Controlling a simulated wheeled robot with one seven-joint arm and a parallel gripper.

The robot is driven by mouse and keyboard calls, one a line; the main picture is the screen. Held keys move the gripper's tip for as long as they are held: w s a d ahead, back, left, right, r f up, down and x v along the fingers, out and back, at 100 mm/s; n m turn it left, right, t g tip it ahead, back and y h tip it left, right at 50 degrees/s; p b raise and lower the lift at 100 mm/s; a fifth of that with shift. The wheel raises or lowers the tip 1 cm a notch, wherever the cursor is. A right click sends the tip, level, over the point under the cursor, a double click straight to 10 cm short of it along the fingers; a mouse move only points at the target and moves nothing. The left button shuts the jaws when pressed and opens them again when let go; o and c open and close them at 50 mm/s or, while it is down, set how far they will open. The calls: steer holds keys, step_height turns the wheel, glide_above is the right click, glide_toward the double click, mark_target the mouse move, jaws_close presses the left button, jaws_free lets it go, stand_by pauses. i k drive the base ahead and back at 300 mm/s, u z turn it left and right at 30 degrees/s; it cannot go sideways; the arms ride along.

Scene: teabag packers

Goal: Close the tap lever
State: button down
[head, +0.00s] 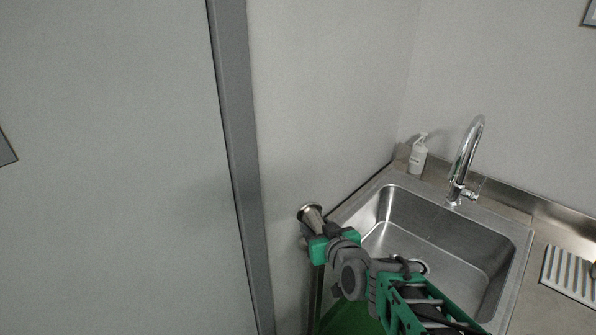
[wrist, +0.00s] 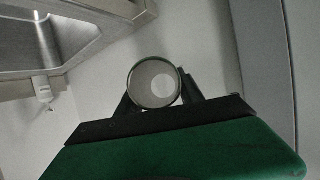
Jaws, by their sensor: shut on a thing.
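The chrome tap (head: 466,150) has a tall curved neck and stands behind the sink, on its back rim. Its small tap lever (head: 469,194) sits low on the right side of the tap's base; from here I cannot tell its exact angle. My gripper (head: 322,230) is left of the sink, well away from the tap. It is shut on a metal cup (head: 311,213), which also shows between the dark fingers in the wrist view (wrist: 153,83), its round end facing the camera. The tap and lever are not seen in the wrist view.
The steel sink basin (head: 440,232) lies between my gripper and the tap. A white soap bottle (head: 418,156) stands at the back left corner. A ribbed drainer (head: 570,275) is to the right. A wall and a grey door frame (head: 236,130) are close on the left.

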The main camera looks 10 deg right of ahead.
mark_target(474, 197)
steer(key=z, duration=3.2)
steer(key=k, duration=0.5)
steer(key=u, duration=1.45)
steer(key=i, duration=0.5)
steer(key=z, duration=0.05)
